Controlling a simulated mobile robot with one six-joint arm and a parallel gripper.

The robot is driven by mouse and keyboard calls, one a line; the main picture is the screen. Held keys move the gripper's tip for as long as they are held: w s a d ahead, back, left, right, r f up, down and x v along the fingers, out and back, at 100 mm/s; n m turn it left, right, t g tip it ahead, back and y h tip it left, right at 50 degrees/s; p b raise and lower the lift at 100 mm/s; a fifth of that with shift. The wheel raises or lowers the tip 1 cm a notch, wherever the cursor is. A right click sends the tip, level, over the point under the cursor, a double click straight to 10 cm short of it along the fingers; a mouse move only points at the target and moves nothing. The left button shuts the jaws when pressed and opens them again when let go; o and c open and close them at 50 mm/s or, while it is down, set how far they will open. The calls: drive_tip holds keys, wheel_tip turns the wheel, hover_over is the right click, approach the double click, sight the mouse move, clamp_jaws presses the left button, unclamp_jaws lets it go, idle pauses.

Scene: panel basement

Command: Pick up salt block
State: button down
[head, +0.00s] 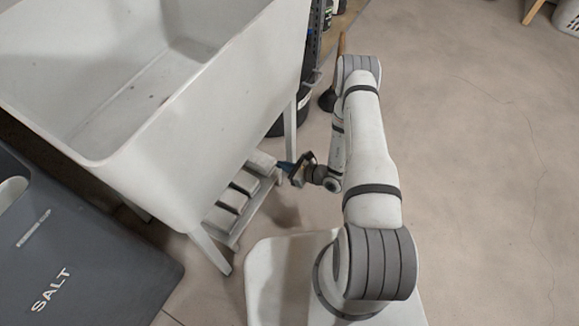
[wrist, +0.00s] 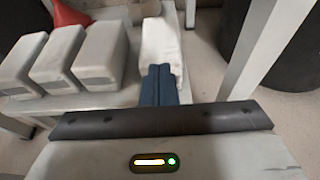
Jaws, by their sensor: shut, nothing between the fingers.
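Several white salt blocks lie in a row on a low pale rack under the utility sink. In the head view the block nearest my gripper is the end block (head: 262,162), beside the sink leg; it also shows in the wrist view (wrist: 160,40). Three other blocks, including this one (wrist: 98,60), sit to its left in the wrist view, apart from it by a gap. My gripper (head: 283,166) is shut and empty, its blue fingers (wrist: 159,72) together. The fingertips overlap the near end of the end block in the wrist view; I cannot tell whether they touch it.
The large white sink (head: 205,110) overhangs the rack (wrist: 95,100). A sink leg (wrist: 262,45) stands right of the end block, with a black bucket (wrist: 238,25) near it. A red object (wrist: 70,14) lies behind the blocks. A dark salt bin (head: 95,250) stands left. Floor at right is clear.

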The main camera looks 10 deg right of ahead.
sight(266, 161)
drive_tip(key=w+a+b, duration=0.1)
drive_tip(key=w+a, duration=0.1)
drive_tip(key=w+a+b, duration=0.1)
drive_tip(key=w+a, duration=0.1)
drive_tip(key=a, duration=0.1)
drive_tip(key=shift+w+a+f, duration=0.1)
drive_tip(key=shift+w+a, duration=0.1)
drive_tip(key=shift+a, duration=0.15)
drive_tip(key=shift+w+a+f+b, duration=0.2)
drive_tip(key=shift+f+b, duration=0.05)
drive_tip(key=shift+b, duration=0.15)
drive_tip(key=shift+s+d+f+b, duration=0.1)
drive_tip(key=shift+f+b, duration=0.3)
drive_tip(key=shift+f, duration=0.1)
